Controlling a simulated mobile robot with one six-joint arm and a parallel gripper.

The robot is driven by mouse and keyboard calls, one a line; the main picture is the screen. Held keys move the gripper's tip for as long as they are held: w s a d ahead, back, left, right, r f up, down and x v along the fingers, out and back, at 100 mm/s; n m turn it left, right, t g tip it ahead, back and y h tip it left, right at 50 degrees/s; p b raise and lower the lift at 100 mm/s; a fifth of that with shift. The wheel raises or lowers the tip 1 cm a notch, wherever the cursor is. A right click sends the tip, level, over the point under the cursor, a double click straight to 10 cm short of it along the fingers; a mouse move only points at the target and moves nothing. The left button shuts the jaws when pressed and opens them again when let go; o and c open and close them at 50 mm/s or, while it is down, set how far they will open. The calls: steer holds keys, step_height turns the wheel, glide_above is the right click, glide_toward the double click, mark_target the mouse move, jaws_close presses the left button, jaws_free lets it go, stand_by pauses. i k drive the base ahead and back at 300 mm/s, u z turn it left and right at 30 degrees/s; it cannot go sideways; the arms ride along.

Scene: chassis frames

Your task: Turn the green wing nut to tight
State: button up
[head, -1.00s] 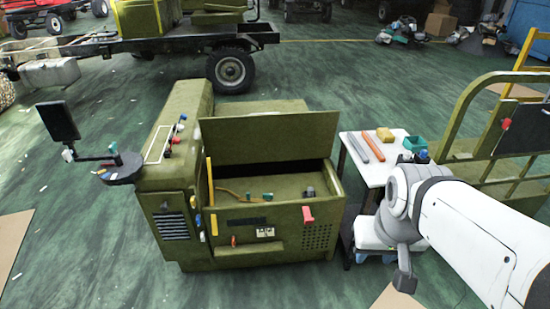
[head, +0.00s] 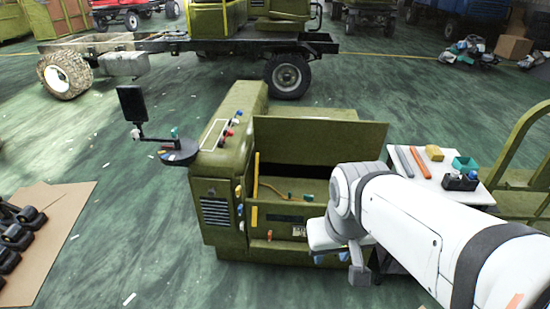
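An olive-green machine cabinet (head: 222,182) with a raised lid stands in the middle of the head view. A small green-teal piece (head: 308,197) sits along the front edge of its open bay. Another small teal piece (head: 174,132) stands on the black round plate (head: 180,157) at the machine's left. Both are too small to tell which, if either, is the wing nut. My white arm reaches in from the lower right and covers the right part of the cabinet front. My gripper cannot be made out; my own arm links hide that area.
A white side table (head: 437,187) right of the machine holds grey and orange bars, a yellow block and a teal bin (head: 465,163). A black screen (head: 131,104) stands on the left. Cardboard with black parts (head: 45,230) lies at lower left. The floor before the machine's left is clear.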

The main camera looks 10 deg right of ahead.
mark_target(308, 198)
steer(key=u, duration=0.1)
steer(key=i, duration=1)
steer(key=u, duration=0.05)
